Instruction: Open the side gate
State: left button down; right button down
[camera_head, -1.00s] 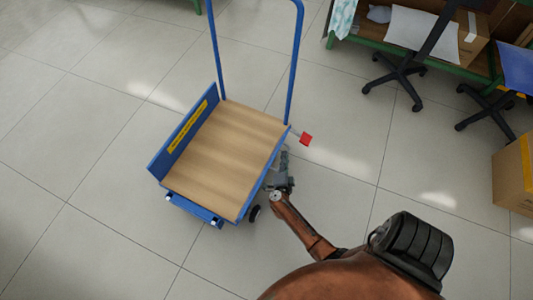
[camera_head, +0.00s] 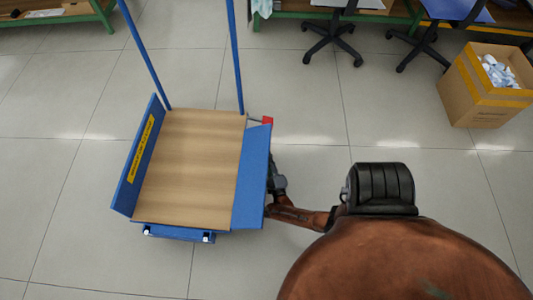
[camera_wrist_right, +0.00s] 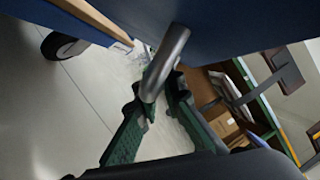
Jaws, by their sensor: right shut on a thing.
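The cart has a wooden deck (camera_head: 192,165) and blue sides. Its right-hand side gate (camera_head: 252,180) shows in the head view as a broad blue panel slanting outward from the deck's right edge; its exact angle I cannot tell. A red tab (camera_head: 267,121) on a thin rod sits by its far corner. My right gripper (camera_head: 277,182) is against the gate's outer side, partly hidden by it. In the right wrist view its green fingers close around a grey metal bar (camera_wrist_right: 166,62) below the blue panel (camera_wrist_right: 235,25). My left gripper is not in view.
The blue left side panel (camera_head: 138,155) stands up, and blue handle posts (camera_head: 237,60) rise at the far end. A cardboard box (camera_head: 485,85) stands at the right. Office chairs (camera_head: 332,38) and green-framed benches lie at the back. The floor around the cart is clear.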

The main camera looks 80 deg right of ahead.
jog(key=shift+f+m+h, duration=0.3)
jog(key=shift+f+m, duration=0.25)
jog(key=shift+m, duration=0.25)
jog(key=shift+f, duration=0.1)
jog(key=c, duration=2)
grip_release()
jog(key=shift+c, duration=0.2)
jog(key=v, duration=1.2)
jog(key=shift+a, duration=0.1)
